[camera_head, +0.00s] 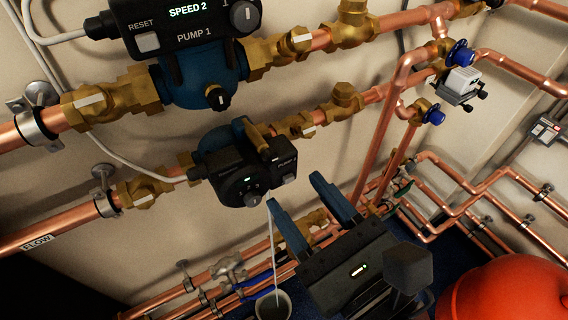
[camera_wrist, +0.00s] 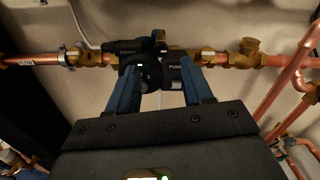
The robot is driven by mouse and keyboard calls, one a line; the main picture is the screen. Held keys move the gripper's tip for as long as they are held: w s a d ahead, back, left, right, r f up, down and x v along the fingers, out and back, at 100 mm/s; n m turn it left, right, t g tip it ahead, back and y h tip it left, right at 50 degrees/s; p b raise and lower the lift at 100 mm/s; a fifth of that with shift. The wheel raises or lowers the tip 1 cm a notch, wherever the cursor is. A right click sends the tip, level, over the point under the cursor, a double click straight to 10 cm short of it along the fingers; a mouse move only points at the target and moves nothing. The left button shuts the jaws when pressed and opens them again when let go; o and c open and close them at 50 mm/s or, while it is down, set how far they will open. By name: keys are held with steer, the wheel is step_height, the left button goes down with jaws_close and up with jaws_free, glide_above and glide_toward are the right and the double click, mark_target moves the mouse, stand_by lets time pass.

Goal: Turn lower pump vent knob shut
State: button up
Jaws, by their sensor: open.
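The lower pump (camera_head: 217,170) sits in the lower wall pipe, with a black control box (camera_head: 232,185) on its front. The box bears a grey knob (camera_head: 253,200) and a pale button. In the wrist view the pump's black front (camera_wrist: 150,76) shows between the fingers (camera_wrist: 160,66). Contact is not visible.
The upper pump (camera_head: 199,80) hangs above, with a black knob (camera_head: 217,98) on its body. Copper pipes and brass valves flank both pumps. Vertical pipes (camera_head: 386,125) stand to the right. A red vessel (camera_head: 505,295) is at lower right, and a grey cup (camera_head: 272,308) is below.

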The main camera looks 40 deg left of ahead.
mark_target(271, 160)
steer(key=x, duration=0.5)
steer(key=shift+w+a+p, duration=0.15)
steer(key=shift+a+p, duration=0.15)
steer(key=shift+a, duration=0.05)
jaws_close()
